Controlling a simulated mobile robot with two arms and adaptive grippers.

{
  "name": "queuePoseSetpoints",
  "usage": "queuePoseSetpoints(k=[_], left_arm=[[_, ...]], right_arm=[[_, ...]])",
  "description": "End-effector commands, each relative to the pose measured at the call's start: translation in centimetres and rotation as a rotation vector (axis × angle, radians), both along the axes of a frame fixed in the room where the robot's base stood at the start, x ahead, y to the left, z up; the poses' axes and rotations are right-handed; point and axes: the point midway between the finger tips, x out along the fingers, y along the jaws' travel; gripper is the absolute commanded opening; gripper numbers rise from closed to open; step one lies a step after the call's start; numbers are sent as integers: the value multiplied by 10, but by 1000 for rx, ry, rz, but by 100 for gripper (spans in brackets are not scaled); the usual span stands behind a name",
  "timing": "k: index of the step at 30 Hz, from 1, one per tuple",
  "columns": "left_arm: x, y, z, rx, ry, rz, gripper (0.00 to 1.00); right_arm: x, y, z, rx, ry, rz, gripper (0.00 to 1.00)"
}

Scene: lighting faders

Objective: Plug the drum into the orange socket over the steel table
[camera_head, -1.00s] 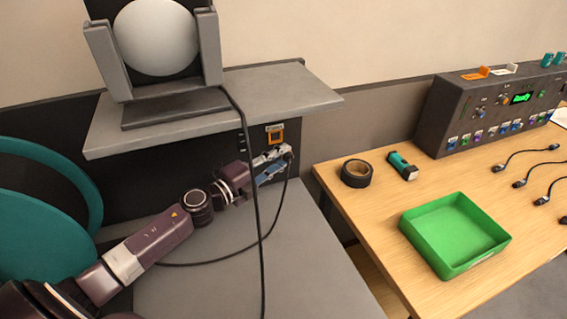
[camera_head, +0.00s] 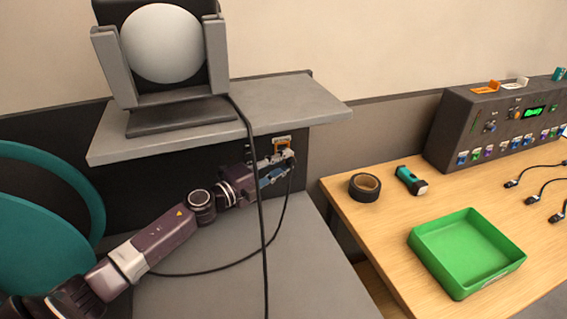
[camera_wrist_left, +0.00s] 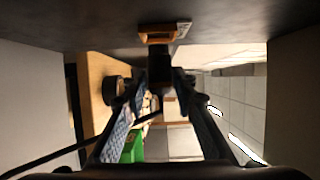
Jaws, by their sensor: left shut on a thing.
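The teal drum (camera_head: 30,235) stands at the left edge of the head view. Its black cable runs over the grey steel table (camera_head: 225,275) and up to my left gripper (camera_head: 277,167). The orange socket (camera_head: 281,143) is on the dark panel above the table, under the shelf, and it also shows in the left wrist view (camera_wrist_left: 157,35). My left gripper is shut on the black plug (camera_wrist_left: 160,72), right below the socket. The plug's end meets the socket's edge in the wrist view; I cannot tell whether it is seated. My right gripper is not in view.
A lamp (camera_head: 163,45) stands on the grey shelf (camera_head: 290,100), and its black cable (camera_head: 262,215) hangs in front of my left arm. The wooden table (camera_head: 385,230) at right holds a tape roll (camera_head: 365,187), a flashlight (camera_head: 411,180), a green tray (camera_head: 466,252) and a fader console (camera_head: 490,130).

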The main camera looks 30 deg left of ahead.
Motion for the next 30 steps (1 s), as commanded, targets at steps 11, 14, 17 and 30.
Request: queuePoseSetpoints(k=[11,14,17,30], left_arm=[[-2,1,1,0,-1,0,0],[-2,1,1,0,-1,0,0],[-2,1,1,0,-1,0,0],[3,7,1,0,-1,0,0]], right_arm=[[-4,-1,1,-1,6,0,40],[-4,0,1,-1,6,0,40],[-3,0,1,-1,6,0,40],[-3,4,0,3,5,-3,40]])
